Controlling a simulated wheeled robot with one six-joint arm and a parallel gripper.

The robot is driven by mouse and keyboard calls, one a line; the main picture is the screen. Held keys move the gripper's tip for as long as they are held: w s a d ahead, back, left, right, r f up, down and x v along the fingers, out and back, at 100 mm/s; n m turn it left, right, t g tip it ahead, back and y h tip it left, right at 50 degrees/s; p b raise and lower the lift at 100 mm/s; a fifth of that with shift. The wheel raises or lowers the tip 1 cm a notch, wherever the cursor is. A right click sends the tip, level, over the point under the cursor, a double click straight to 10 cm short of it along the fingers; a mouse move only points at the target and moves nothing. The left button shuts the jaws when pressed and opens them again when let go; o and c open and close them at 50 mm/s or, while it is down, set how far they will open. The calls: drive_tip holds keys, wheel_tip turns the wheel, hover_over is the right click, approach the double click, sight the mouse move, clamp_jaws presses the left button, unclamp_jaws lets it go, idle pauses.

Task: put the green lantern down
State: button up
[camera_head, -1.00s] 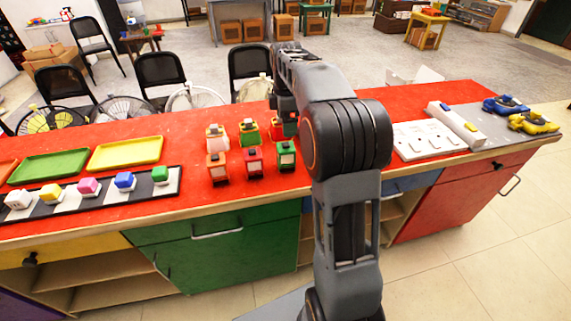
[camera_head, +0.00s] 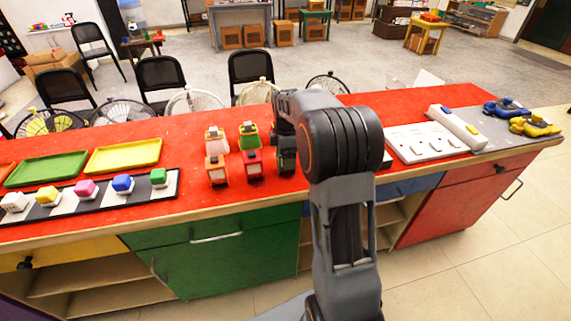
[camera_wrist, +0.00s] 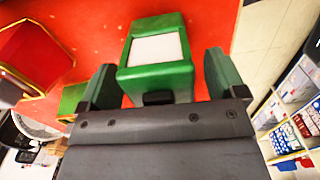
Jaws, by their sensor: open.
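The green lantern (camera_head: 288,163) stands on the red countertop at the front right of the lantern group, partly hidden by my arm in the head view. In the wrist view the green lantern (camera_wrist: 157,50), with a pale panel, lies between my two fingers. My gripper (camera_wrist: 160,78) is open, one finger on each side of it with a visible gap at the right. In the head view my gripper (camera_head: 286,135) is low over the lantern, its fingers hard to make out.
The red lantern (camera_head: 253,166) stands close to the left, with the orange lantern (camera_head: 216,170) beyond it. A yellow-green lantern (camera_head: 248,135) and a white-orange lantern (camera_head: 215,138) stand behind. A white switch panel (camera_head: 425,143) lies to the right.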

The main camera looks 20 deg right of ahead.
drive_tip(key=shift+f, duration=0.15)
drive_tip(key=shift+c, duration=0.4)
drive_tip(key=c, duration=1.3)
